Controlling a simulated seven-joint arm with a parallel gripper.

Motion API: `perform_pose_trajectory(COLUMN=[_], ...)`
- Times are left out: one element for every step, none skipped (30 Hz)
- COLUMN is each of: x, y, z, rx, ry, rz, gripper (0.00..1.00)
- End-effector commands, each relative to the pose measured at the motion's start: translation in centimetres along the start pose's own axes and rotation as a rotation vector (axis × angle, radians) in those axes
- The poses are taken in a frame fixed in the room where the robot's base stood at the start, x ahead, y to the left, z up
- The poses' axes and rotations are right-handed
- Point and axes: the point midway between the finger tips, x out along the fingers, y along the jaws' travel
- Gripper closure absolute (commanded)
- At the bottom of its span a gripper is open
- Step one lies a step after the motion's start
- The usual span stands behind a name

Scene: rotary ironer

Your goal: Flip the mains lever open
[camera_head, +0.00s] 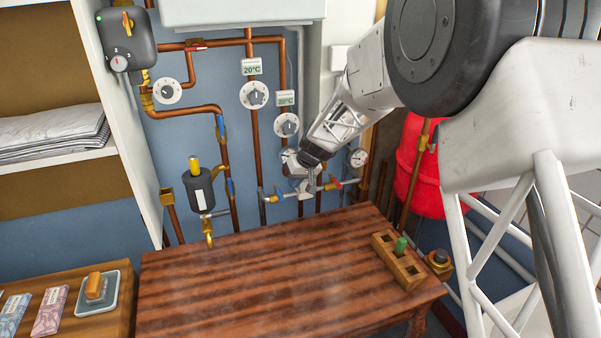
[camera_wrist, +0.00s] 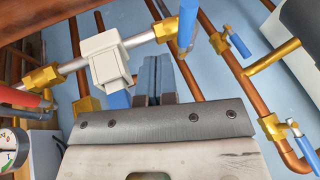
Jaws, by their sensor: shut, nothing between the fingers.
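No lever carries a readable mains label, so I cannot tell which is the mains lever. On the low pipe a blue lever (camera_head: 279,196) and a red lever (camera_head: 335,183) sit on either side of a pale grey boxy fitting (camera_wrist: 105,60). The wrist view shows a blue lever (camera_wrist: 187,25) at the top and part of a red lever (camera_wrist: 20,98) at the left edge. My gripper (camera_wrist: 163,65) is shut and empty, its fingers just right of the fitting. In the head view my gripper (camera_head: 300,168) is in front of the wall pipes; its fingertips are hard to make out.
More blue-handled valves (camera_wrist: 240,45) (camera_wrist: 305,150) sit on the copper pipes at right in the wrist view. A gauge (camera_wrist: 12,145) is at lower left. A wooden table (camera_head: 250,280) stands below, mostly clear, with a slotted block (camera_head: 410,272). A red tank (camera_head: 420,165) stands right.

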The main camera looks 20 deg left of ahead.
Motion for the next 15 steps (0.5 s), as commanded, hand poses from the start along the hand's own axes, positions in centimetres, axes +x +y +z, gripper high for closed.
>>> perform_pose_trajectory(x=[0.5, 0.7, 1.0, 1.3, 1.5, 1.7, 1.8, 2.0, 2.1, 2.2, 2.2, 2.3, 2.3, 2.3, 2.3], y=[-0.6, -0.8, -1.0, -1.2, -1.4, -1.6, -1.7, -1.8, -1.9, -1.9, -2.0, -2.0, -2.0, -2.1, -2.1], z=[0.1, 0.2, 0.3, 0.3, 0.3, 0.4, 0.4, 0.5, 0.5, 0.5, 0.6, 0.6, 0.6, 0.6, 0.6], rx=[-0.002, -0.002, -0.002, -0.002, -0.002, -0.002, -0.002, -0.001, -0.001, -0.001, -0.001, -0.001, 0.000, 0.000, 0.000], ry=[-0.001, -0.001, 0.000, 0.000, 0.000, 0.000, 0.000, 0.000, 0.000, 0.000, 0.000, 0.000, 0.000, 0.001, 0.001], rz=[-0.001, -0.001, 0.000, 0.000, 0.000, 0.000, 0.000, 0.000, 0.000, 0.000, 0.000, 0.000, 0.000, 0.000, 0.000], gripper=[1.00, 1.00, 1.00, 1.00, 1.00, 1.00, 1.00, 1.00, 1.00, 1.00, 1.00, 1.00, 1.00, 1.00, 1.00])
